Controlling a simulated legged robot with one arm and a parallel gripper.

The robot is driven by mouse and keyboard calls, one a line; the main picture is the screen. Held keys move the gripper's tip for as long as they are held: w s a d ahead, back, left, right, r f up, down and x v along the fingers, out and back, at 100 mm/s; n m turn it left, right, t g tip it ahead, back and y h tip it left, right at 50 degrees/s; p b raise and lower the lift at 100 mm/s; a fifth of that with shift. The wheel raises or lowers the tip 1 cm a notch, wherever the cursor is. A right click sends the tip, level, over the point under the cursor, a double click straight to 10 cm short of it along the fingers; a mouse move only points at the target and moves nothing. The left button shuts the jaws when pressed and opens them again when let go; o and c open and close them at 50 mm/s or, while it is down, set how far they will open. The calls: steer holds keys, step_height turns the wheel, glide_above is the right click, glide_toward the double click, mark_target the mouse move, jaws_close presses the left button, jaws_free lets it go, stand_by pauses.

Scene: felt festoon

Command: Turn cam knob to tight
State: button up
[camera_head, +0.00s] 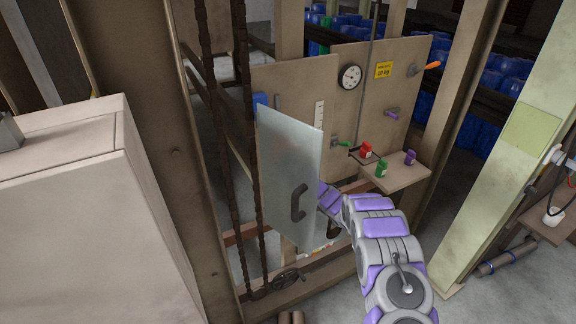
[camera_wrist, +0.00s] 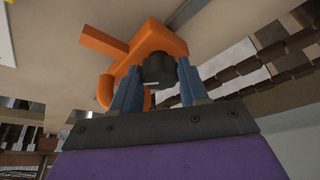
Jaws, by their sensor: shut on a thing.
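In the wrist view an orange knob (camera_wrist: 151,42), which looks like the cam knob, has a flat bar sticking out at the upper left and a curved part at the left. My gripper (camera_wrist: 157,78) is shut on the knob, with one blue-grey finger on each side of the hub. Any tight mark on the knob cannot be read. In the head view my arm reaches to the right edge of a frosted door, and the knob and my fingertips are hidden there.
The frosted door (camera_head: 287,175) with a dark handle (camera_head: 298,203) stands close beside my wrist. A board (camera_head: 385,85) behind carries a round gauge (camera_head: 349,77), a yellow sign (camera_head: 384,70) and an orange-handled lever (camera_head: 431,66). A small shelf (camera_head: 405,178) holds coloured blocks. Rusty chains hang left.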

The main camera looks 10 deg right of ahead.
stand_by(0.3)
steer(key=o, duration=1.1)
steer(key=shift+c, duration=0.2)
steer(key=v, duration=1.7)
steer(key=shift+f, duration=0.15)
steer(key=shift+d, duration=0.15)
